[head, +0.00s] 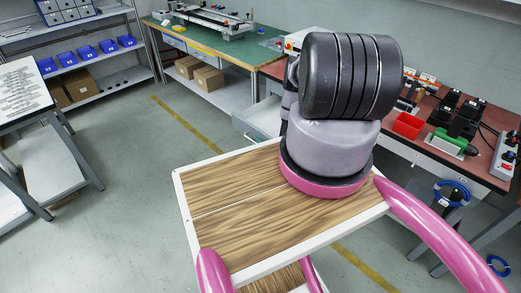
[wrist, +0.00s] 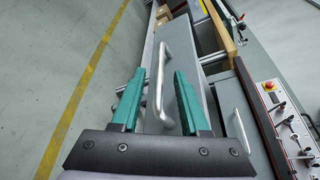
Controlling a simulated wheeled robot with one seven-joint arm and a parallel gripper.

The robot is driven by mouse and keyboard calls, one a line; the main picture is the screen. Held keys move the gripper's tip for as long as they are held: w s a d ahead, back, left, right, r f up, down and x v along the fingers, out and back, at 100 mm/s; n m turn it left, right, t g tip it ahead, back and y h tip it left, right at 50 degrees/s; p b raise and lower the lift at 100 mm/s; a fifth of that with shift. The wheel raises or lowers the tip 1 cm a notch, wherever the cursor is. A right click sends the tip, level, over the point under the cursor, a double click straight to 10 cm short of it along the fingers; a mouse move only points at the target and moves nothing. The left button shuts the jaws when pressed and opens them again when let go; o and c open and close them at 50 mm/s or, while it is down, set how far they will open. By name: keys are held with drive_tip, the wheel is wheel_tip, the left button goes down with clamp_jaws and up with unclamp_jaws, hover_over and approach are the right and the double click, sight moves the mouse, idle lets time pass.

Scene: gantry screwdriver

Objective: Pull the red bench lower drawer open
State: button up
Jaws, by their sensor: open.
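The red bench (head: 455,150) stands at the right in the head view, partly behind my arm. A pale grey drawer (head: 258,120) juts out at its left end and looks pulled out; my arm hides part of it. In the wrist view a grey drawer front (wrist: 190,70) carries a curved metal bar handle (wrist: 162,60). My gripper (wrist: 158,80) is open, with one teal finger on each side of this handle. I cannot tell whether either finger touches it. The head view does not show my gripper.
Another bar handle (wrist: 242,130) sits nearer the bench top, beside a control box (wrist: 285,115). A green-topped bench (head: 215,42) stands behind, with cardboard boxes (head: 200,75) on its lower shelf. Grey floor (head: 130,170) with a yellow line is clear to the left.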

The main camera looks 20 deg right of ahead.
drive_tip(key=v, duration=0.7)
drive_tip(key=shift+s, duration=0.1)
